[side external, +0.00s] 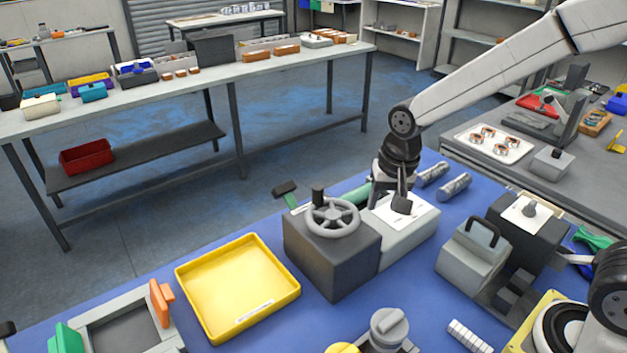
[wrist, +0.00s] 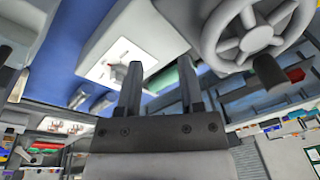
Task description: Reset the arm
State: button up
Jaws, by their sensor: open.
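My gripper (side external: 399,200) is above the light grey box with a white top plate (side external: 412,222) in the side external view, pointing down. In the wrist view my gripper (wrist: 158,90) shows its two dark fingers spread apart with nothing between them. The white plate (wrist: 112,58) with a small dark knob lies beside the left finger there. Whether a fingertip touches the knob or plate I cannot tell.
A dark box with a grey handwheel (side external: 333,216) stands close to the left of my gripper. A yellow tray (side external: 238,285) lies farther left on the blue bench. Two metallic cylinders (side external: 454,187) lie to the right. A handled grey box (side external: 473,252) stands at right.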

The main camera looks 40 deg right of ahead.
jog(key=s+d+f+n+t, duration=0.1)
jog(key=s+d+f+n, duration=0.2)
jog(key=s+n, duration=0.4)
jog(key=shift+s+d+f, duration=0.2)
jog(key=shift+s+f, duration=0.5)
jog(key=shift+s, duration=0.2)
